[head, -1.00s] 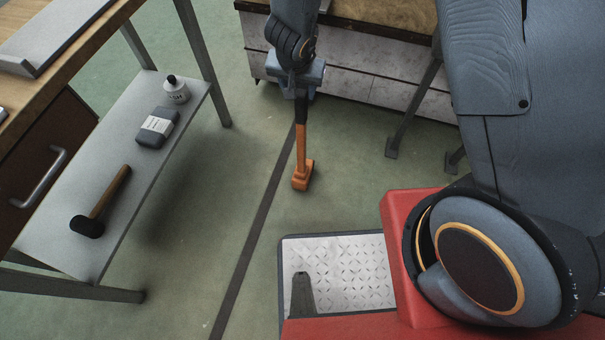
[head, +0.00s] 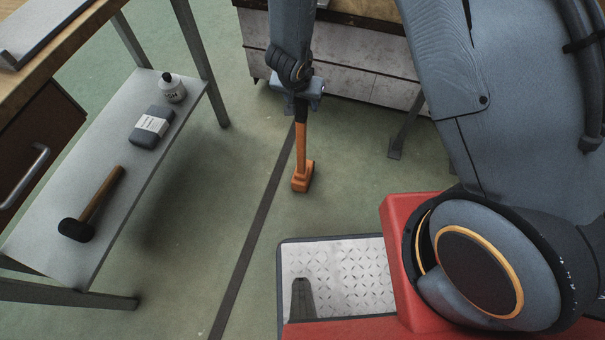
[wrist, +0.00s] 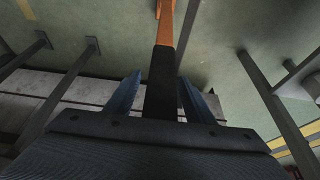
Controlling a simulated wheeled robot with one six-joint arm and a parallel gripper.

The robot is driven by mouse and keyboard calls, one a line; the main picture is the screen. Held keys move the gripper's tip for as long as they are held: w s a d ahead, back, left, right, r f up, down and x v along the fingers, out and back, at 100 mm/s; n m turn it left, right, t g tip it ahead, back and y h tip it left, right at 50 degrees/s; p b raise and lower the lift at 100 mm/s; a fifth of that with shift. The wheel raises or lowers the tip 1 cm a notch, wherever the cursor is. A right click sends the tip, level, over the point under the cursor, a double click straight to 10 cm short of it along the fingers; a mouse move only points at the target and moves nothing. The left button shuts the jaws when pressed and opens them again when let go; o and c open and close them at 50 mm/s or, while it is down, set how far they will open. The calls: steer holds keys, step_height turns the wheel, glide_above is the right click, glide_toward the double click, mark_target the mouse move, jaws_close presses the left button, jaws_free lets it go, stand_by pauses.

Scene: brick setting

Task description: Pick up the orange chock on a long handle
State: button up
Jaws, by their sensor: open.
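The orange chock (head: 302,177) stands on the green floor, with its long handle rising upright, orange below and black at the top. My gripper (head: 300,92) is at the black upper part of the handle, and the handle's top is hidden behind it. In the wrist view the black grip (wrist: 161,80) lies between the two blue fingers of my gripper (wrist: 160,100), with a gap showing at least on the right side. The fingers are open around the handle. The chock's foot is only partly in the wrist view, at the top edge.
A pale cabinet (head: 350,75) stands behind my gripper. Floor around the chock is clear.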

jaws_close()
stand_by(1.4)
steer(key=shift+r, duration=0.1)
